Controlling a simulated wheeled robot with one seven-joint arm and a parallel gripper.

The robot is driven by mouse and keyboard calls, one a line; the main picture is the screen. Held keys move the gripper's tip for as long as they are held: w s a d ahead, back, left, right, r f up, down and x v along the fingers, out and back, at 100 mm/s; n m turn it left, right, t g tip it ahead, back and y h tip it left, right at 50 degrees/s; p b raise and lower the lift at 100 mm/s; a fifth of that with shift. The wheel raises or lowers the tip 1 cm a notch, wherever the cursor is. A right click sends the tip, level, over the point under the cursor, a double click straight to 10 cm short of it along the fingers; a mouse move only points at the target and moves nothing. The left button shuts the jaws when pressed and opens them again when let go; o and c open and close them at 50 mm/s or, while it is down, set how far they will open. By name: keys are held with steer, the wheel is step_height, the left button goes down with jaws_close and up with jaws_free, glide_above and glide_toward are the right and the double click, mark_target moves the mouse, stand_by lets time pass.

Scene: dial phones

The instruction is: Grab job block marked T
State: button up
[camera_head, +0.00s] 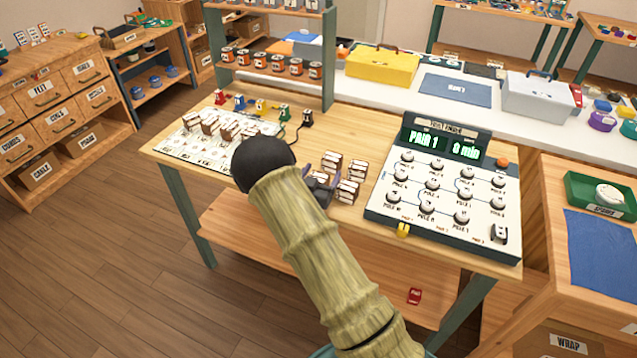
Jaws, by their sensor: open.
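Several small white and brown blocks (346,180) stand in a group at the middle of the wooden table. Their markings are too small to read, so I cannot tell which one bears a T. My gripper (320,186) is open at the left side of this group, partly hidden behind my arm. I cannot tell whether it touches a block. More white and brown pieces (222,128) stand on a white printed board (185,150) at the table's left.
A dial panel (440,185) with a lit green display reading "PAIR 1" and "0 min" stands right of the blocks. Small coloured pieces (262,107) line the table's back. A shelf of orange-brown tins (278,62) rises behind. A red tag (414,296) lies on the lower shelf.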

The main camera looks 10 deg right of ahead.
steer(key=c, duration=1.1)
steer(key=shift+r, duration=0.1)
steer(key=b+v, duration=0.1)
steer(key=v, duration=1.7)
steer(key=shift+b, duration=0.3)
